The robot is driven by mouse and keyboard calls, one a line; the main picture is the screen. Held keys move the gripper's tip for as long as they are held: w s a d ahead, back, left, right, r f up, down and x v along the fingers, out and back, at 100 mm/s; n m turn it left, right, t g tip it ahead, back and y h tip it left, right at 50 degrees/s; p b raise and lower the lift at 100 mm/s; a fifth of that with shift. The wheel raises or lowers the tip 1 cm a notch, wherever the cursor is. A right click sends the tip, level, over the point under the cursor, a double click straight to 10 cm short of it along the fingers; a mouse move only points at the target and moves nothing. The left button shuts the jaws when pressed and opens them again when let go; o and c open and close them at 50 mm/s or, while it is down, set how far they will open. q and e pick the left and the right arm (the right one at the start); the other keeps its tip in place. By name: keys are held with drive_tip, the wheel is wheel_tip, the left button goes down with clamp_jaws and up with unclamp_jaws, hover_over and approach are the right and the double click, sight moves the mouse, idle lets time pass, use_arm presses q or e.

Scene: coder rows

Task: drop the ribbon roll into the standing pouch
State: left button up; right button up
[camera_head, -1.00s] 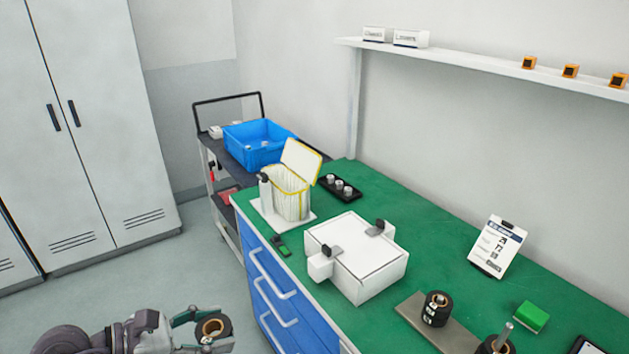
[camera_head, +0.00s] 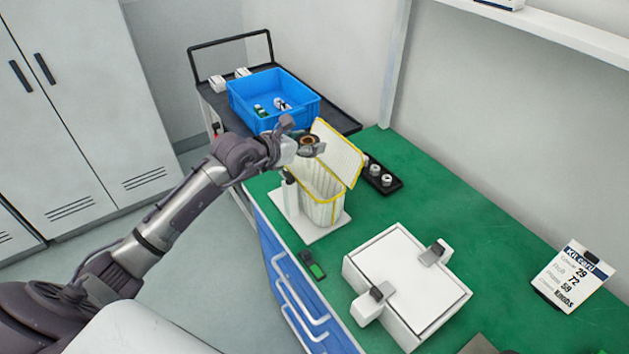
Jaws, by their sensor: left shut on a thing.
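The standing pouch (camera_head: 325,209) is whitish and ribbed with a yellow rim. It stands upright on a white base at the green bench's far left end, its lid flap (camera_head: 340,152) tilted up. My left gripper (camera_head: 309,143) is shut on the ribbon roll (camera_head: 308,140), a small dark ring with a brown centre. It holds the roll at the pouch's upper edge, in front of the raised flap. In this view the roll overlaps the back left of the opening; its exact height above it I cannot tell. My right gripper is not in view.
A blue bin (camera_head: 270,98) with small items sits on a dark cart behind the pouch. A black tray (camera_head: 381,178) with white pieces is right of the pouch. A white box with clamps (camera_head: 408,285) and a kit card (camera_head: 571,277) stand nearer.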

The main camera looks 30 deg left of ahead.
use_arm(q)
drive_tip(key=shift+w+a+r, duration=0.35)
drive_tip(key=shift+a+r, duration=0.05)
drive_tip(key=shift+r, duration=0.2)
drive_tip(key=shift+a+y, duration=0.1)
drive_tip(key=shift+y, duration=0.3)
drive_tip(key=shift+w+a+f+n, duration=0.1)
drive_tip(key=shift+w+f+n, duration=0.05)
drive_tip(key=shift+f+n, duration=0.15)
wheel_tip(320, 180, down, 6)
drive_tip(key=b, duration=0.3)
drive_tip(key=shift+w+r, duration=0.1)
drive_tip(key=shift+r, duration=0.15)
drive_tip(key=o, duration=1.2)
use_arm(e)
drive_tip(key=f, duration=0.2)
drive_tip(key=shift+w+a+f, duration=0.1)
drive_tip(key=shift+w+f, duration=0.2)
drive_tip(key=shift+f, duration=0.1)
